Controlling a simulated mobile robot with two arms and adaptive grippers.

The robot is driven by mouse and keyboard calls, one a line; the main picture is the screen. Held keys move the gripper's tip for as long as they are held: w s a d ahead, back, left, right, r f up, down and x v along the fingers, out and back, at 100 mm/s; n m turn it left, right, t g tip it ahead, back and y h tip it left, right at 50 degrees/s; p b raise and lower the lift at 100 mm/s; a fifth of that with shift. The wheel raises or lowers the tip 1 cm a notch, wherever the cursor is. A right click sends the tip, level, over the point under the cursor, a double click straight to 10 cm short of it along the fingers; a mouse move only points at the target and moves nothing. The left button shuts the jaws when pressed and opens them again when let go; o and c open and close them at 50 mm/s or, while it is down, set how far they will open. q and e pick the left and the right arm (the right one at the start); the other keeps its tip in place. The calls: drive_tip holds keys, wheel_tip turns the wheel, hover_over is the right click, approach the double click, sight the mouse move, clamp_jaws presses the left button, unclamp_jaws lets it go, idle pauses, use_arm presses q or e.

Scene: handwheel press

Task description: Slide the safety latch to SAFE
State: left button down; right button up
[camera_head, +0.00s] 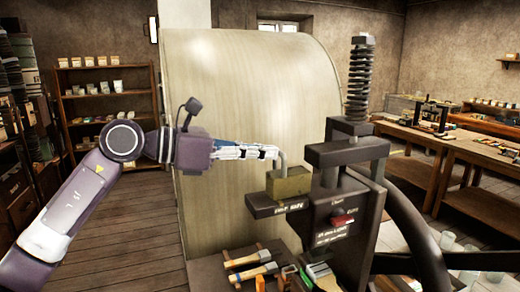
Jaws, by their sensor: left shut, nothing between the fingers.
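The safety latch looks like a brass-coloured block (290,183) with a grey bent handle (284,163) rising from its top. It sits on a dark ledge (254,203) of the press. White lettering runs along the ledge's front; the word SAFE seems to show towards its right part, but it is small. My left gripper (275,153) comes in from the left, shut and empty, with its tips just left of the top of the bent handle. I cannot tell whether they touch it. The right gripper is not in view.
The dark press (345,200) carries an upright screw (360,80), a red part (342,219) and a big black wheel (424,240) at right. Hand tools (250,271) lie below the ledge. A large pale curved panel (240,90) stands behind my gripper.

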sight(289, 171)
use_arm(q)
drive_tip(key=x, duration=0.4)
drive_tip(key=shift+d+r, duration=0.15)
drive_tip(key=shift+r, duration=0.25)
